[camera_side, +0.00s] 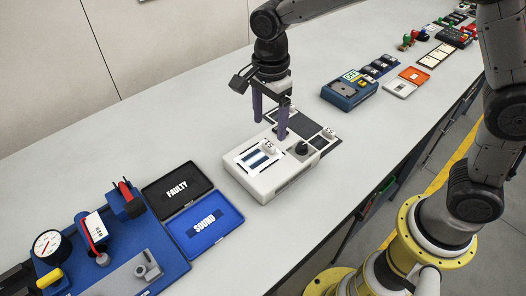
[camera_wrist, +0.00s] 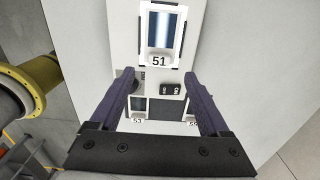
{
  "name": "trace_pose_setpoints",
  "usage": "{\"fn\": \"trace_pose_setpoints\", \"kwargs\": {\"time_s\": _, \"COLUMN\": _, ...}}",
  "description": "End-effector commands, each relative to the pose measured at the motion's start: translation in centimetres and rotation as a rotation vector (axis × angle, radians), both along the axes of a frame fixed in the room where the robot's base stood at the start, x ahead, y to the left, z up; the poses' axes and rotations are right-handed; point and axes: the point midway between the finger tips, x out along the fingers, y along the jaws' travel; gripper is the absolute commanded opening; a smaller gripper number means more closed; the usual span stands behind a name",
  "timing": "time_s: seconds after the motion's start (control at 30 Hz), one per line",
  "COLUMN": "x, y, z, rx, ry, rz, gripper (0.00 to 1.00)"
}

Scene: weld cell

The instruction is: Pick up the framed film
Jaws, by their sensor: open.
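A white-framed film with a dark blue, brightly lit window lies on the white light box (camera_side: 283,182). The film (camera_side: 256,160) carries a small raised tab marked 51, and it also shows at the top of the wrist view (camera_wrist: 161,25). My gripper (camera_side: 269,131) has two purple fingers, spread apart and empty, above the back part of the light box. In the wrist view my gripper (camera_wrist: 161,78) shows its fingertips on either side, below the tab 51 (camera_wrist: 159,61) in the picture. Nothing is held between them.
A black knob (camera_side: 302,148) stands on the light box. Other tabbed frames, 53 (camera_wrist: 137,120) among them, lie behind it. The FAULTY tray (camera_side: 158,197) and SOUND tray (camera_side: 222,238) lie left of the box. A blue gauge fixture (camera_side: 165,262) stands farther left.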

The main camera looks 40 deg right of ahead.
Motion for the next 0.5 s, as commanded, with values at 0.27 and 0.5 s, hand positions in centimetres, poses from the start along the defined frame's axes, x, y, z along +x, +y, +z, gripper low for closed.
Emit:
{"fn": "trace_pose_setpoints", "kwargs": {"time_s": 0.27, "x": -0.1, "y": 0.0, "z": -2.2, "rx": -0.001, "ry": 0.003, "rz": 0.000, "gripper": 0.80}}
{"fn": "trace_pose_setpoints", "kwargs": {"time_s": 0.5, "x": -0.2, "y": 0.0, "z": -5.4, "rx": -0.001, "ry": 0.002, "rz": 0.000, "gripper": 0.80}}
